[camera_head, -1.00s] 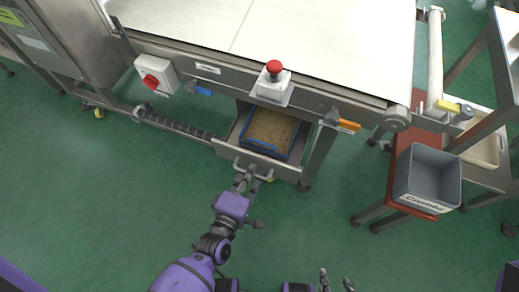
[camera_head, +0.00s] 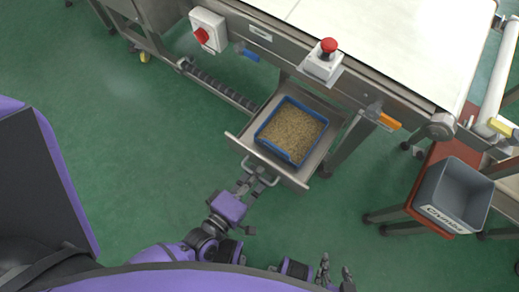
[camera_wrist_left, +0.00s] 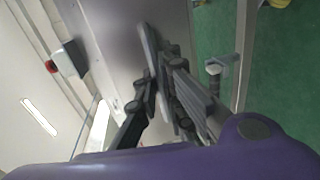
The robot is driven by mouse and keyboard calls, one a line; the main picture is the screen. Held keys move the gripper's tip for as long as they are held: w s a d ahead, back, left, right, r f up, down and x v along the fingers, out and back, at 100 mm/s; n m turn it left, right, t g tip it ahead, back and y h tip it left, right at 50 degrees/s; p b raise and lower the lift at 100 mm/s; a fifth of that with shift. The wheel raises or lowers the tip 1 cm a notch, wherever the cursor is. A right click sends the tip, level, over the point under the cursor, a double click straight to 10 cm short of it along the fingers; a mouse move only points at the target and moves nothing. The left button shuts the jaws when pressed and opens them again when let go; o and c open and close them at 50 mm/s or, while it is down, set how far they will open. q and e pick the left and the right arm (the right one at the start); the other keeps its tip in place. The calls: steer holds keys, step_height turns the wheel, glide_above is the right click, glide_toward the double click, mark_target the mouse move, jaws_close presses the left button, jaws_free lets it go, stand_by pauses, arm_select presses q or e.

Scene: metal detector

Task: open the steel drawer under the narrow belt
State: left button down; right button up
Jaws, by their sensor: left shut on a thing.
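The steel drawer (camera_head: 330,146) under the narrow belt (camera_head: 400,35) is pulled out and shows its inside. A blue-rimmed tray (camera_head: 290,132) of brown granules sits in it. My left gripper (camera_head: 256,178) is shut on the drawer's bar handle (camera_head: 262,171) at the front panel. In the left wrist view the fingers (camera_wrist_left: 160,75) close around the handle against the steel front (camera_wrist_left: 118,40). My right gripper (camera_head: 335,275) is at the bottom of the head view, empty, with its fingers apart, away from the drawer.
A grey crate (camera_head: 455,195) stands on a red-topped stool at the right. A red emergency button (camera_head: 328,46) and a red rotary switch (camera_head: 202,35) are on the belt frame. An orange lever (camera_head: 389,121) is beside the drawer. Green floor (camera_head: 140,130) is clear at the left.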

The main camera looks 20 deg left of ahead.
arm_select(q)
steer(key=c, duration=2.1)
jaws_free()
steer(key=shift+s, duration=0.1)
steer(key=v, duration=0.7)
steer(key=shift+s+a, duration=0.1)
steer(key=shift+s, duration=0.1)
